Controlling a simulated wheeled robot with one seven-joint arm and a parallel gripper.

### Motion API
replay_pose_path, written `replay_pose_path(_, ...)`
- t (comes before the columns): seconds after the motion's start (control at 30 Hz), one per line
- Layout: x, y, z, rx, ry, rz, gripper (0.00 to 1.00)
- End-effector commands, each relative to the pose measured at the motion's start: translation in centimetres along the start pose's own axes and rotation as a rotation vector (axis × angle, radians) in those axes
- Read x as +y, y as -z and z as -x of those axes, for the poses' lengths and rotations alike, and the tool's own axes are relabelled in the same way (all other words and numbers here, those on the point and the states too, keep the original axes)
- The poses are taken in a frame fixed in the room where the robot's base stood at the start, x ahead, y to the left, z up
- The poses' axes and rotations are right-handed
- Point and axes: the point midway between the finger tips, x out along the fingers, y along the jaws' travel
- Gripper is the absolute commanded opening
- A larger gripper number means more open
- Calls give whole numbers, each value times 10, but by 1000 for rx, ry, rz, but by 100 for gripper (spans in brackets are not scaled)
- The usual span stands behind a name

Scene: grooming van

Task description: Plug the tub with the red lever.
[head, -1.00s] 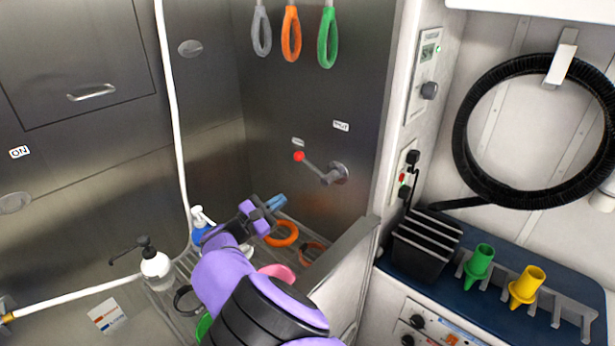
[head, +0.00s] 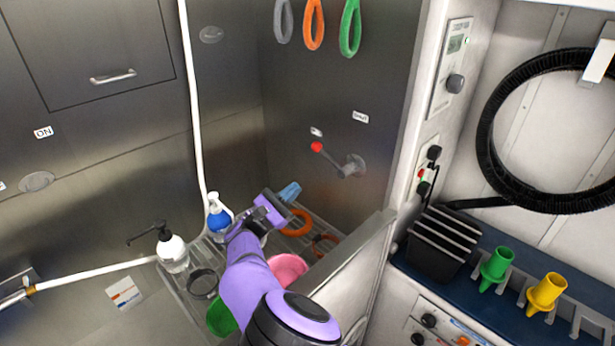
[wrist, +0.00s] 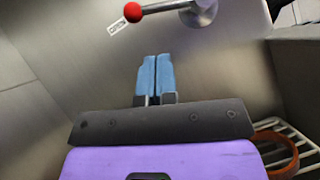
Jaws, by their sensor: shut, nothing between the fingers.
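The red lever (head: 335,157) is on the steel tub wall, with a red ball at its left, upper end and a round hub at its right. Two small labels are near it, one by the ball and one reading "SHUT" (head: 360,117). In the wrist view the lever (wrist: 170,8) is at the top, beyond my fingertips. My gripper (head: 289,192) is below and left of the lever, apart from it. Its blue fingers (wrist: 155,75) are together with nothing between them. The tub's drain is not clearly visible.
A slatted rack (head: 190,295) below my arm holds a blue bottle (head: 218,217), a white pump bottle (head: 172,249), orange rings (head: 297,223) and a pink bowl (head: 289,270). Coloured loops (head: 313,25) hang above the lever. A steel partition edge (head: 345,250) is right of my arm.

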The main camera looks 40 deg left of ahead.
Motion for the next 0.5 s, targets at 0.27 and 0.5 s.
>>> replay_pose_path(0.27, 0, -1, -44, -2, 4, 0, 0)
replay_pose_path(0.5, 0, 0, -79, 0, 3, 0, 0)
